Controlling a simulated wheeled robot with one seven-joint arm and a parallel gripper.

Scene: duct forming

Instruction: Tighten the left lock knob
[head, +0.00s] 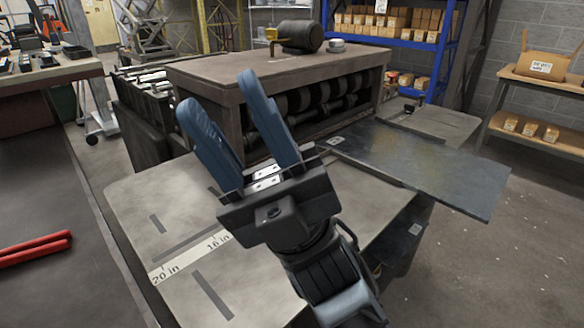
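My gripper (217,93) is in the middle of the head view, with its two blue fingers pointing up and away from me. The fingers are spread apart, with nothing seen between them. It is in front of the forming machine (215,75), which has a row of dark rollers (318,97) under its top. I cannot make out the left lock knob; my gripper and arm cover part of the machine's front and entry table. A small dark part (409,106) stands at the machine's right end, too small to identify.
The entry table (135,200) carries a scale marked 20 in and 16 in. A flat metal sheet (430,165) sticks out to the right. A motor (300,36) sits on top. Red bars (35,248) lie on the left bench. Open floor (500,270) is at right.

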